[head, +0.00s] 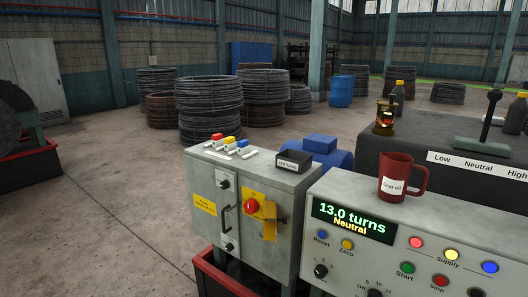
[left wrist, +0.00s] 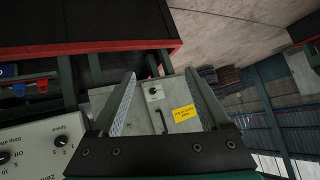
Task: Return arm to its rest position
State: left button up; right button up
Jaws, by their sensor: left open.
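My left gripper (left wrist: 160,73) shows in the left wrist view with its two fingers spread apart and nothing between them. Beyond the fingers is the grey cabinet (left wrist: 180,118) with a yellow label. In the head view neither arm nor gripper shows. There the grey cabinet (head: 230,192) stands in the middle, with a red knob (head: 250,205) on a yellow plate. The control panel (head: 430,222) at the right has a display (head: 352,219) reading "13.0 turns" and "Neutral". My right gripper is in neither view.
A red "Gear oil" mug (head: 398,178) stands on the control panel. A lever (head: 490,115) rises above the Low, Neutral, High label. A small black box (head: 293,161) sits on the cabinet. Wire coils (head: 210,105) stand behind. The floor at left (head: 110,200) is clear.

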pick_arm(q)
jog(key=s+d+f+g, duration=0.2)
jog(key=s+f+g, duration=0.1)
jog(key=s+f, duration=0.65)
jog(key=s+d+f+g, duration=0.2)
jog(key=s+f, duration=0.4)
jog(key=s, duration=0.7)
jog(key=s+d+f+g, duration=0.1)
jog(key=s+f+g, duration=0.1)
jog(key=s, duration=0.8)
jog(key=s+d+f+g, duration=0.1)
jog(key=s+f+g, duration=0.1)
jog(key=s, duration=0.9)
jog(key=shift+s+d+f+h, duration=0.2)
jog(key=shift+d+h, duration=0.15)
jog(key=shift+h, duration=0.05)
jog(key=shift+o, duration=0.3)
jog(key=shift+w, duration=0.1)
